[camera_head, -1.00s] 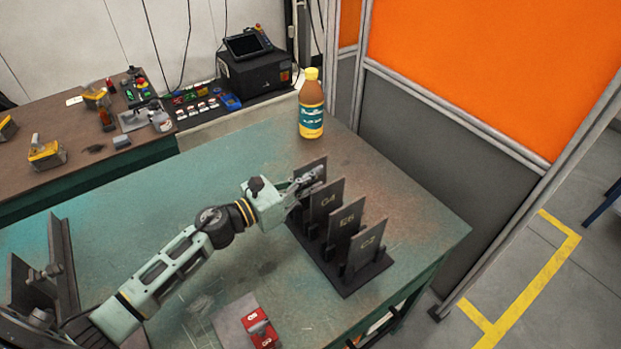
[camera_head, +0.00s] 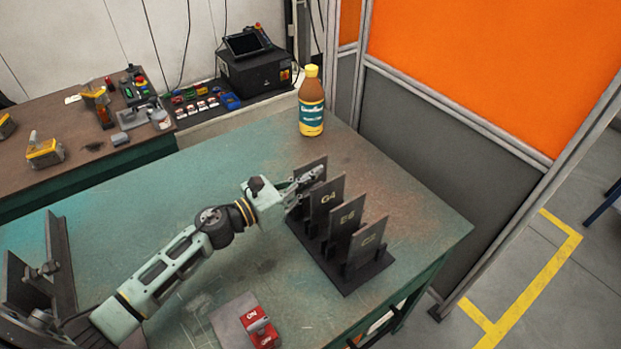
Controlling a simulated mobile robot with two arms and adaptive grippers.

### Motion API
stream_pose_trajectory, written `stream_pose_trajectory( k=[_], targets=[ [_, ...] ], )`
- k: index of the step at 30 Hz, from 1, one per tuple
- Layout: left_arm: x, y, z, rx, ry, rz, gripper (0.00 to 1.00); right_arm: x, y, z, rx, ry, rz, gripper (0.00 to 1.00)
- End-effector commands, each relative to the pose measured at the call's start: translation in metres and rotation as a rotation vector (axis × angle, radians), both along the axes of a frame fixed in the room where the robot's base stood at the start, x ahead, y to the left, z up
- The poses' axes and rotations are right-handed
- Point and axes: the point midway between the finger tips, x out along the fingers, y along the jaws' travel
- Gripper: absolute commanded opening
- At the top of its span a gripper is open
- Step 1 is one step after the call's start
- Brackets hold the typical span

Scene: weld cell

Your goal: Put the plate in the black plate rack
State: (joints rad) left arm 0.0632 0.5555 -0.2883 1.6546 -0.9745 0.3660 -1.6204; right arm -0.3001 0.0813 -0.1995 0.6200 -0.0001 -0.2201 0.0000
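The black plate rack (camera_head: 350,282) stands on the green table, right of the middle. Several dark plates stand upright in it in a row, including one marked G4 (camera_head: 327,200), one marked E6 (camera_head: 347,222) and the nearest one (camera_head: 370,240). The farthest plate (camera_head: 311,166) stands at the rack's far end. My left gripper (camera_head: 308,183) is at this farthest plate, its fingers overlapping the plate's face. I cannot tell whether the fingers are closed on it. The plate's lower part is hidden by the gripper and the G4 plate. My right gripper is out of view.
A brown bottle with a yellow cap (camera_head: 311,105) stands behind the rack. A red block (camera_head: 262,333) rests by a flat grey plate (camera_head: 234,318) at the front. Dark steel angle pieces (camera_head: 60,262) are at the left. An orange and grey partition (camera_head: 425,150) stands beyond the table's right edge.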

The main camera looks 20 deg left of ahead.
Motion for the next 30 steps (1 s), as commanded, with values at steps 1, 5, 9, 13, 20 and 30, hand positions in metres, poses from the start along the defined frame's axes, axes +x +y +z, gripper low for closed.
stream_pose_trajectory(
  k=[1, 5, 9, 13, 20, 30],
  targets=[
    [0.0007, 0.0, 0.0025, -0.001, -0.005, 0.0, 0.0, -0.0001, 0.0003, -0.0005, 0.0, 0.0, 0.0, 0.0],
    [0.0007, 0.0, 0.0026, -0.001, -0.005, 0.0, 0.0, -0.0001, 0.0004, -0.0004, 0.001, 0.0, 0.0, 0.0],
    [0.0007, 0.0, 0.0026, -0.001, -0.005, 0.0, 0.0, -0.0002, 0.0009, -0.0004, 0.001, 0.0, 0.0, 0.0],
    [0.0006, 0.0, 0.0022, -0.002, -0.004, 0.0, 0.15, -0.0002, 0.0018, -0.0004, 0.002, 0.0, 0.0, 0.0],
    [0.0003, 0.0, 0.0005, 0.0, -0.002, 0.0, 0.27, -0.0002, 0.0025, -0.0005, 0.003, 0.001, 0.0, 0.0],
    [-0.0003, 0.0001, -0.0019, 0.0, 0.002, 0.0, 0.27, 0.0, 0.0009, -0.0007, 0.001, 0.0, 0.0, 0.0]
  ],
)
